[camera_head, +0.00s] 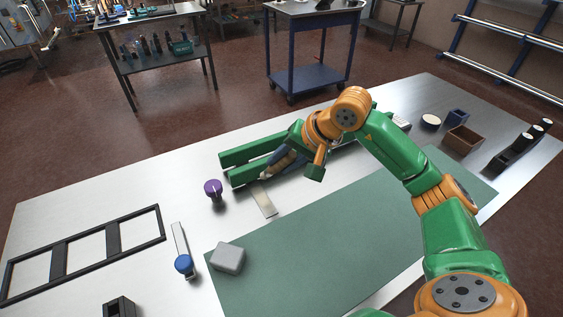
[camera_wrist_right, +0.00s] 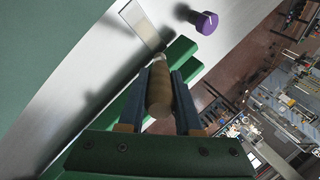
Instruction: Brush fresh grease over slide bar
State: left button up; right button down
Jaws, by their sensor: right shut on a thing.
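My right gripper (camera_head: 272,170) is shut on a tan, rounded handle-like piece (camera_wrist_right: 159,88), which lies between its two fingers in the right wrist view. I cannot tell from its visible part whether it is the brush. The gripper is low over the table beside two parallel green bars (camera_head: 250,150). Which of these is the slide bar is unclear, and no grease can be made out. My left gripper is out of view.
A purple-capped item (camera_head: 213,187) stands left of the strip. A grey block (camera_head: 228,258) sits on the green mat (camera_head: 330,240); a blue-knobbed piece (camera_head: 183,263) and black frame (camera_head: 107,239) lie left. A brown box (camera_head: 463,139) and black rack (camera_head: 517,150) stand right.

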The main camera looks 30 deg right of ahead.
jog(key=shift+d+r+p, duration=0.15)
jog(key=shift+r+p, duration=0.75)
jog(key=shift+r, duration=0.8)
